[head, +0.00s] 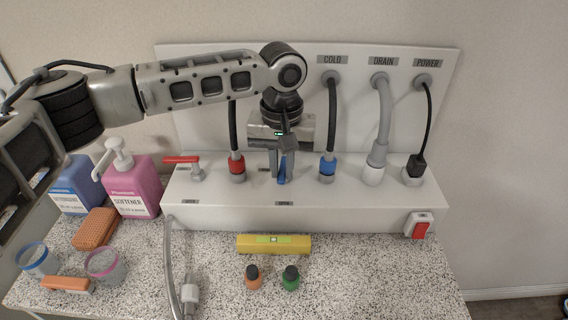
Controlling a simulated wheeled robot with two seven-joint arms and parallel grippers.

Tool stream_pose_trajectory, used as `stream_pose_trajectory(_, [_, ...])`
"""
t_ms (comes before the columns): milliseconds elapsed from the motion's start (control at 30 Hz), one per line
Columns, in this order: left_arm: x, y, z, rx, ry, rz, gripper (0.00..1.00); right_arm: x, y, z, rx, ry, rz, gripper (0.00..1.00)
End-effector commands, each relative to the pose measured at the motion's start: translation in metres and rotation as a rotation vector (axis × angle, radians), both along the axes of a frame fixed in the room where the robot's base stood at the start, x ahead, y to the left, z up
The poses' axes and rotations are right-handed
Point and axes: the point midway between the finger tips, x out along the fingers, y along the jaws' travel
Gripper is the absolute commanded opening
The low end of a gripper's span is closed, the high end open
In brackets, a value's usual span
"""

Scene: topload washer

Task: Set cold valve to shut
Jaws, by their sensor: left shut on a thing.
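The cold valve has a blue handle (282,178) on the white ledge of the panel, between the red hose connector (237,167) and the blue hose connector (327,168). My left gripper (284,165) reaches down from above and is shut on the blue handle. The gripper hides most of the valve body. The handle shows as a narrow blue strip below the fingers, so it seems to point toward the front. My right gripper does not show.
A red valve handle (182,159) stands left on the ledge. A grey drain hose (380,130), a black power plug (415,167) and a red switch (420,230) are at right. A yellow level (273,244), two small bottles and a softener bottle (133,184) stand on the speckled counter.

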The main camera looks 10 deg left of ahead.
Motion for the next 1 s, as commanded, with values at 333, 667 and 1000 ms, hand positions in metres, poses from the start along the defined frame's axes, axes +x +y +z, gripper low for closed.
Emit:
stream_pose_trajectory(333, [0.000,0.014,0.000,-0.001,0.001,-0.286,0.00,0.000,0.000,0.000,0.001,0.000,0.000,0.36])
stream_pose_trajectory(667, [0.005,0.027,0.001,-0.002,0.000,-0.597,0.00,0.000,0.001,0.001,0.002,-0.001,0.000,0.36])
stream_pose_trajectory(1000, [0.014,0.038,0.001,-0.001,0.000,-0.920,0.00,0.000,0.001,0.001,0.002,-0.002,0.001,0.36])
